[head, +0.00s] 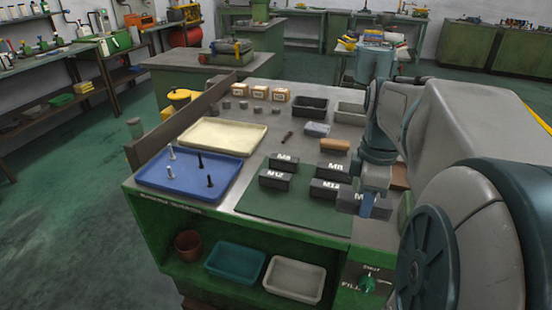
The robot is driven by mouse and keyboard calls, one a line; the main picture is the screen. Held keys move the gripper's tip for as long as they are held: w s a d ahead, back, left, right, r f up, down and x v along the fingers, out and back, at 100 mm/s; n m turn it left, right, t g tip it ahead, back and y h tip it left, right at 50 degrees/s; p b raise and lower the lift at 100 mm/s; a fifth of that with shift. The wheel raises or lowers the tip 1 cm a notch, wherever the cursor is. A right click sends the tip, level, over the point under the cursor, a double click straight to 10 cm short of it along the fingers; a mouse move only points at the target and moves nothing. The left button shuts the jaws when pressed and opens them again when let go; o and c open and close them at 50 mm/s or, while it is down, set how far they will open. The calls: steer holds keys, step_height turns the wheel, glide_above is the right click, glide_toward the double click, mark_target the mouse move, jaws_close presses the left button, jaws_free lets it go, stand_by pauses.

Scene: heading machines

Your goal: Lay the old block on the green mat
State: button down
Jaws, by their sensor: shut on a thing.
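The green mat (262,207) lies at the front right of the workbench top. Several dark grey blocks with white labels stand on it, among them one marked M12 (275,182) and one marked M8 (332,172). My gripper (367,207) points down at the mat's right edge, shut on a dark grey block (348,204). The fingers partly cover this block. I cannot tell whether it touches the mat or hangs just above it. A labelled block (324,189) stands close to its left.
A blue tray (222,178) with upright bolts and a cream tray (205,136) lie to the left. A brown block (335,145), a grey block (317,129) and a black bin (310,105) are behind. The mat's front strip is bare.

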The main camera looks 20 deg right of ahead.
glide_above(324, 219)
step_height(324, 219, down, 6)
steer(key=shift+r, duration=0.1)
steer(key=shift+f, duration=2)
steer(key=shift+f, duration=0.1)
steer(key=shift+f, duration=0.1)
steer(key=c, duration=1)
jaws_free()
steer(key=shift+c, duration=0.2)
